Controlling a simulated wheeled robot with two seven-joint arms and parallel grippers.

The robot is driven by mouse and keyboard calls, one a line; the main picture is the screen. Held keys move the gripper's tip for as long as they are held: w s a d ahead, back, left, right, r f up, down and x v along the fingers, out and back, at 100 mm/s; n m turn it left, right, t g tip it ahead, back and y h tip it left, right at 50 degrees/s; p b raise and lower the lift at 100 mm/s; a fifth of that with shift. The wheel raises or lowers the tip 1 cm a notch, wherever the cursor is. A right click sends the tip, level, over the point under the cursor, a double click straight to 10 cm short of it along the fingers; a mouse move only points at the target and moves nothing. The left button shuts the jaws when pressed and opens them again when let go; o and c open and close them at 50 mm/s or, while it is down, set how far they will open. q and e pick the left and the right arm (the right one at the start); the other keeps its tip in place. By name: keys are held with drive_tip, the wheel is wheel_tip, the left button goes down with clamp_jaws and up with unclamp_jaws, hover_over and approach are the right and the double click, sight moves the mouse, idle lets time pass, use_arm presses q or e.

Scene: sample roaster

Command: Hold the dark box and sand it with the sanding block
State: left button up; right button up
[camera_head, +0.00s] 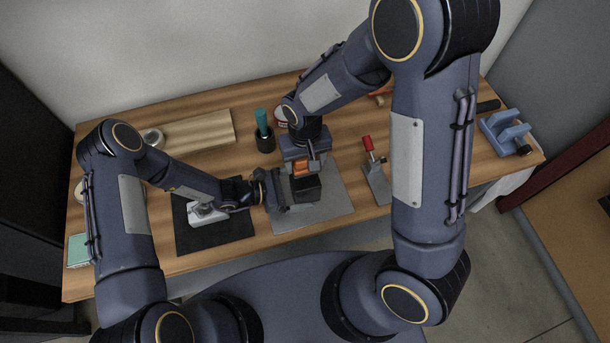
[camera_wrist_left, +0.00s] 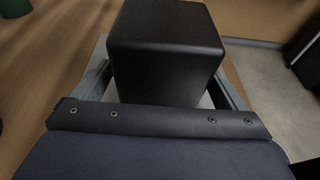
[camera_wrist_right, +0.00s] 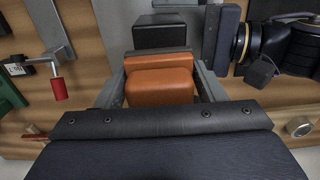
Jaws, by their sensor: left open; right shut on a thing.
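The dark box (camera_head: 307,188) sits on a grey plate (camera_head: 340,207) near the table's front. My left gripper (camera_head: 284,190) reaches it from the left. In the left wrist view the box (camera_wrist_left: 165,55) stands between the open fingers; I cannot tell whether they touch it. My right gripper (camera_head: 303,169) points down, just behind the box, and is shut on the orange sanding block (camera_wrist_right: 160,86). In the right wrist view the dark box (camera_wrist_right: 168,32) lies just beyond the block. I cannot tell whether block and box touch.
A black mat (camera_head: 187,236) with a pale object (camera_head: 205,212) lies under my left forearm. A dark cup (camera_head: 265,143) with a green-handled tool stands behind. A red-handled clamp (camera_head: 375,165) is to the right, a blue vise (camera_head: 505,130) farther right. A wooden board (camera_head: 200,130) lies back left.

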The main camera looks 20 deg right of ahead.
use_arm(q)
drive_tip(key=v, duration=1.1)
drive_tip(key=shift+a, duration=0.15)
